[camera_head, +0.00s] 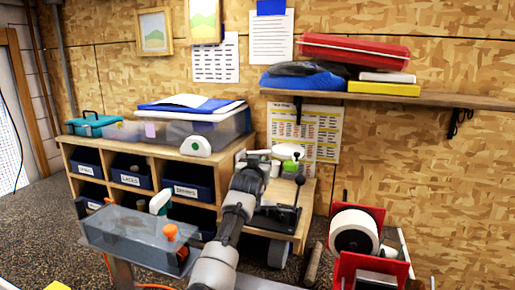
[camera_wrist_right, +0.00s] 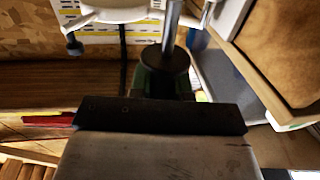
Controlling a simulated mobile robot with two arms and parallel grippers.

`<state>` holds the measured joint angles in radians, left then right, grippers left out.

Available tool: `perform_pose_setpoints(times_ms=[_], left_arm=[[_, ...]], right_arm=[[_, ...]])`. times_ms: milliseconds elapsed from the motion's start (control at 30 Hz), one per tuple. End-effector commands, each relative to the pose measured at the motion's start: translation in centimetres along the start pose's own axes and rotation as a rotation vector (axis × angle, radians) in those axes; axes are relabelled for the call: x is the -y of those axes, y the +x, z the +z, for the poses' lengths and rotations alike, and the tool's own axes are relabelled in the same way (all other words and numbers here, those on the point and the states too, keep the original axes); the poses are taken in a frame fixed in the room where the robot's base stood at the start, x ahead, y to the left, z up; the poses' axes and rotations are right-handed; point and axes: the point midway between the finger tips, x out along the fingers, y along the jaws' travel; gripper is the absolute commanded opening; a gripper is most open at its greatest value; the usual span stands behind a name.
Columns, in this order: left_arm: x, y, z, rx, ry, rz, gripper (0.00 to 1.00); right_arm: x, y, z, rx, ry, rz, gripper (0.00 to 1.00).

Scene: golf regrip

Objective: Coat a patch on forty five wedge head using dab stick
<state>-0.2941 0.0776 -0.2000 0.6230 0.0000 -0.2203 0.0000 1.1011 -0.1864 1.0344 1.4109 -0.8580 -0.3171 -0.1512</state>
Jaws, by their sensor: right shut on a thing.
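An arm of mine reaches up the middle of the head view to the workbench, and my right gripper (camera_head: 253,160) is over its back part. In the right wrist view the dark front of the gripper (camera_wrist_right: 160,115) crosses the picture. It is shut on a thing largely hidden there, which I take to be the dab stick. Just beyond stands a metal rod (camera_wrist_right: 172,25) with a dark round collar over something green. A pale shape (camera_wrist_right: 110,12) is beside the rod. I cannot make out the wedge head or a coated patch. My left gripper is out of view.
The wooden bench (camera_head: 280,228) carries a black lever clamp (camera_head: 292,212). A cubby shelf (camera_head: 145,165) with dark bins stands left, and a grey see-through box (camera_head: 130,238) is in front. A red stand with a white roll (camera_head: 354,232) is right. A loaded wall shelf (camera_head: 440,98) hangs above.

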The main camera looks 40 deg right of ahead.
Motion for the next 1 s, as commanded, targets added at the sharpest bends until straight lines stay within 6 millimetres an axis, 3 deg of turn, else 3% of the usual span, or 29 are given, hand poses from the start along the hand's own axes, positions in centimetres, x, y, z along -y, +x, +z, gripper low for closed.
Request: perform_pose_setpoints(times_ms=[333, 1000], left_arm=[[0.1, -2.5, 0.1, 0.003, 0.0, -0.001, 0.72], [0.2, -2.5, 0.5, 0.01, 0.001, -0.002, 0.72]], right_arm=[[-0.4, 0.6, -3.3, -0.001, -0.001, -0.003, 0.0], [-0.5, 0.6, -3.5, -0.001, 0.0, -0.004, 0.0]])
